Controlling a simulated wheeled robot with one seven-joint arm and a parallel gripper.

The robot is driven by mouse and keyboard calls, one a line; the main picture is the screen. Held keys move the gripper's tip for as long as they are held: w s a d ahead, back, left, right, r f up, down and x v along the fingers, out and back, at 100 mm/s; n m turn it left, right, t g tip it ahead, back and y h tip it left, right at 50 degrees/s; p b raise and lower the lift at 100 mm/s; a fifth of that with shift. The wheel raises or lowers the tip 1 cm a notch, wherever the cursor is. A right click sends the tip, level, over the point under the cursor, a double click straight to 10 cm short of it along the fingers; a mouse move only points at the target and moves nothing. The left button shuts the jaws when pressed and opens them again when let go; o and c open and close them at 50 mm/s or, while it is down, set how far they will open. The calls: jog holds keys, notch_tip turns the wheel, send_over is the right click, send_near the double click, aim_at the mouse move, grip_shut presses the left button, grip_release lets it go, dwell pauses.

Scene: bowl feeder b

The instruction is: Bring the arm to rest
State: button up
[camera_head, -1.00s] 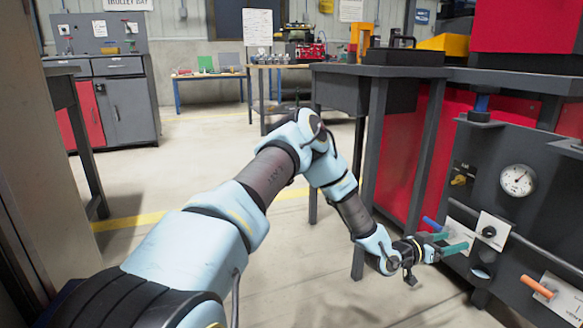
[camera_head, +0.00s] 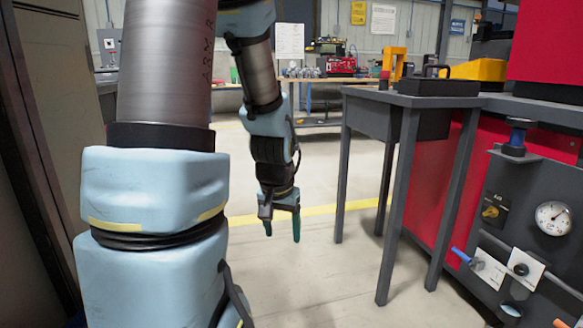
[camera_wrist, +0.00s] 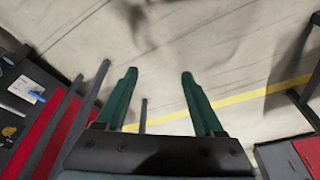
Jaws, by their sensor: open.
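My gripper (camera_head: 282,228) hangs from my raised arm in the head view, its fingers pointing down over open floor. It is left of the dark side table and apart from the control panel. In the wrist view my gripper (camera_wrist: 158,90) shows two green fingers spread wide. My arm fills the left and middle of the head view, bent with the forearm hanging down.
A dark side table (camera_head: 398,97) stands right of my gripper. A tall cabinet (camera_head: 58,120) stands close at left. The floor (camera_head: 330,285) below my gripper is clear.

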jog(key=s+a+r+n+g+p, duration=0.1)
jog(key=s+a+r+n, duration=0.3)
jog(key=s, duration=0.3)
notch_tip(320, 180, up, 37)
jog(key=m+p, duration=0.1)
jog(key=p, duration=3.6)
jog(key=shift+w+a+m, duration=0.15)
jog(key=shift+a+m, duration=0.15)
jog(key=shift+f, duration=0.1)
